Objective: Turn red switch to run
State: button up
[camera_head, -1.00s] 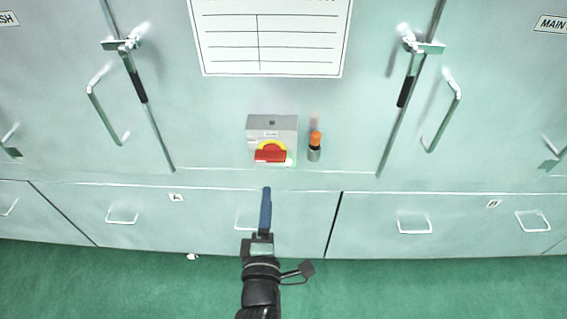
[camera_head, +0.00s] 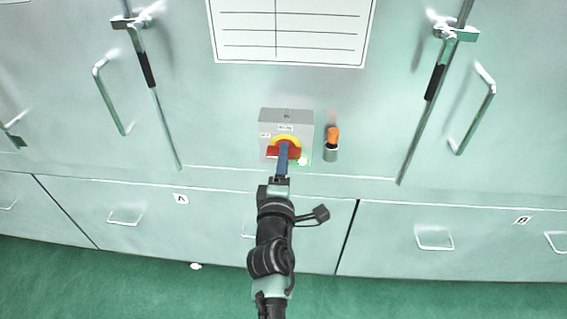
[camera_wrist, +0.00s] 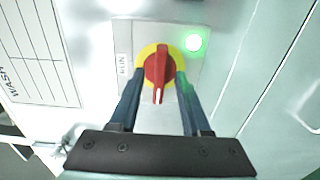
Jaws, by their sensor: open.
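The red switch handle (camera_head: 271,152) sits on a yellow disc (camera_head: 286,140) on a grey box (camera_head: 299,117) fixed to the cabinet front. It lies level in the head view. In the wrist view the red handle (camera_wrist: 157,72) stands upright, its white mark at the lower end. The RUN label (camera_wrist: 123,65) is left of the disc there, at a right angle to the mark. My gripper (camera_head: 283,148) reaches the switch from below. In the wrist view my gripper (camera_wrist: 158,88) is open, its blue fingers on either side of the handle with small gaps showing. Finger contact cannot be told.
A green lit lamp (camera_wrist: 194,43) is beside the disc. An orange-topped part in a grey holder (camera_head: 332,143) is close right of the box. A white chart (camera_head: 290,30) is above. Door handles (camera_head: 108,95) and levers (camera_head: 434,80) stick out on both sides.

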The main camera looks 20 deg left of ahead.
grip_shut()
jog(key=shift+m, duration=0.3)
dwell(0.3)
jog(key=shift+m+b, duration=3.55)
jog(key=shift+m, duration=5.05)
grip_release()
